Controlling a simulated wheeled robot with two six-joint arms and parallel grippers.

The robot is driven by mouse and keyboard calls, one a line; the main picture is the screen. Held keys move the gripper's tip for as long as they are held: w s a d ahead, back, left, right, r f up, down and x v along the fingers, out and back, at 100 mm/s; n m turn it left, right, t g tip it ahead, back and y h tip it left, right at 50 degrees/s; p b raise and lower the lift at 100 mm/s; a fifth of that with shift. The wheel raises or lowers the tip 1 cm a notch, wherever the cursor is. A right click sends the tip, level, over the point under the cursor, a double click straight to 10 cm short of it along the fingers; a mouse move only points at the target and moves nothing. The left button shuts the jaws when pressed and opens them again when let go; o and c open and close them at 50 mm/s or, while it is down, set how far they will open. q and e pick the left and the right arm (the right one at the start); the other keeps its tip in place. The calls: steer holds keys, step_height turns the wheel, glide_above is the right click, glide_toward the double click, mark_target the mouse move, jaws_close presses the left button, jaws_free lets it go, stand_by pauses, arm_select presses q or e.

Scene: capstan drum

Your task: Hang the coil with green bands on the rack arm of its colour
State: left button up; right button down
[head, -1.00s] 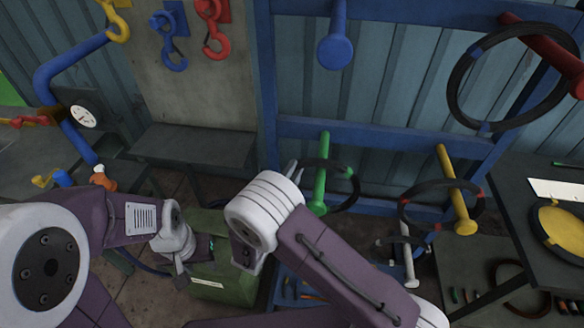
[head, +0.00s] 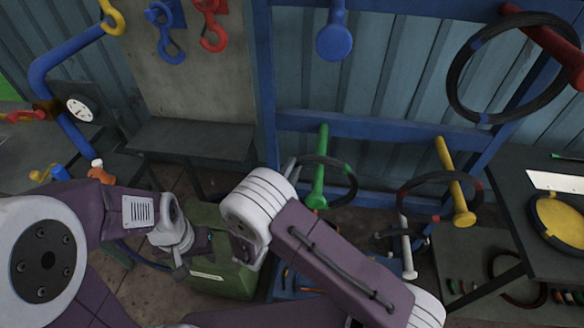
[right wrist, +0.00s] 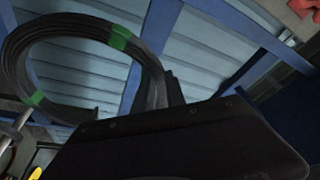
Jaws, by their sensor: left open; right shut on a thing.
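The dark coil with green bands (head: 352,190) is beside the green rack arm (head: 321,165) in the head view, and the two overlap in the picture. I cannot tell whether the ring is around the arm. My right gripper (head: 288,170) is shut on the coil's left side and is mostly hidden behind my white wrist. In the right wrist view the coil (right wrist: 75,28) fills the upper left, with its rim at the dark gripper (right wrist: 170,92). My left gripper (head: 190,256) is open and empty, low at the left over the green box.
A blue-banded coil (head: 452,85) hangs on the red arm (head: 545,42). A red-banded coil (head: 404,204) is around the yellow arm (head: 455,185). A blue arm (head: 334,40) above is bare. A green box (head: 228,265) stands on the floor, with a dark table (head: 530,180) at the right.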

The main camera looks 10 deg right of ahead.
steer(key=c, duration=1.3)
jaws_free()
steer(key=shift+f, duration=0.1)
steer(key=b+v, duration=0.1)
steer(key=v, duration=0.8)
